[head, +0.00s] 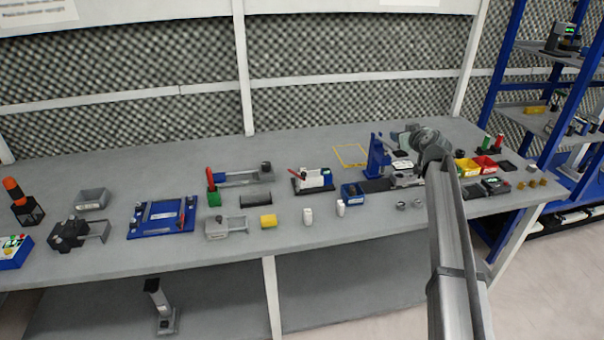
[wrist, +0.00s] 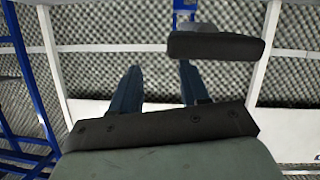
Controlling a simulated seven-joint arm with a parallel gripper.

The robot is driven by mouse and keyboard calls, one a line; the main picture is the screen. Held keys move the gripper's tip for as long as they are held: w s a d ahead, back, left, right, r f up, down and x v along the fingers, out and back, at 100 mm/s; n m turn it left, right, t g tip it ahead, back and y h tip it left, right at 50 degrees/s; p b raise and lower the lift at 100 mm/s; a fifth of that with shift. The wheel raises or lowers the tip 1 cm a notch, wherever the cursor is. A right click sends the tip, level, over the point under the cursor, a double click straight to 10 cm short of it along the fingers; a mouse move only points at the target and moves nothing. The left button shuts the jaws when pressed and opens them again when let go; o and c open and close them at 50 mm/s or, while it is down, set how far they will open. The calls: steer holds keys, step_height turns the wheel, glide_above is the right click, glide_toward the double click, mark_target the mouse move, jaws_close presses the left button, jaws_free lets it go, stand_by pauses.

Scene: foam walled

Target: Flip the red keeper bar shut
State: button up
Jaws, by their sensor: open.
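A blue fixture plate (head: 162,217) with grey parts lies on the left half of the bench. A thin red bar (head: 182,215) shows at its right side; it looks like the keeper bar, but it is too small to tell its exact position. My gripper (head: 404,138) is at the back right of the bench, far to the right of the plate, and its fingers are hard to see there. In the wrist view my gripper (wrist: 160,72) shows two blue fingers apart with nothing between them. The red bar is not in the wrist view.
A green block with a red handle (head: 211,186) stands right of the plate. A black clamp (head: 70,232) stands to its left. A blue press (head: 377,157) is beside my gripper. A dark block (wrist: 215,47) shows beyond my fingers.

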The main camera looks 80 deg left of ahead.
steer(key=s+a+f+g, duration=0.2)
steer(key=s+a+g, duration=0.15)
steer(key=s, duration=0.75)
steer(key=m+g+h, duration=0.8)
steer(key=m+g, duration=0.5)
steer(key=m, duration=0.1)
glide_above(305, 174)
steer(key=f, duration=0.5)
steer(key=shift+w+a+f, duration=0.1)
steer(key=shift+w+a, duration=0.1)
steer(key=shift+a, duration=0.15)
steer(key=shift+s+d+m+g+h, duration=0.2)
steer(key=shift+d+m+g+h, duration=0.15)
steer(key=shift+m+g, duration=0.1)
steer(key=w+d+f+m+g, duration=0.1)
steer(key=w+f+m, duration=0.25)
steer(key=w, duration=0.25)
steer(key=w+d+f+m, duration=0.1)
steer(key=w+f+m, duration=0.1)
steer(key=w+m, duration=0.25)
steer(key=x, duration=1.3)
steer(key=shift+d+n+h, duration=0.3)
steer(key=shift+n+h, duration=0.05)
steer(key=shift+h, duration=0.1)
steer(key=shift+f, duration=0.1)
jaws_close()
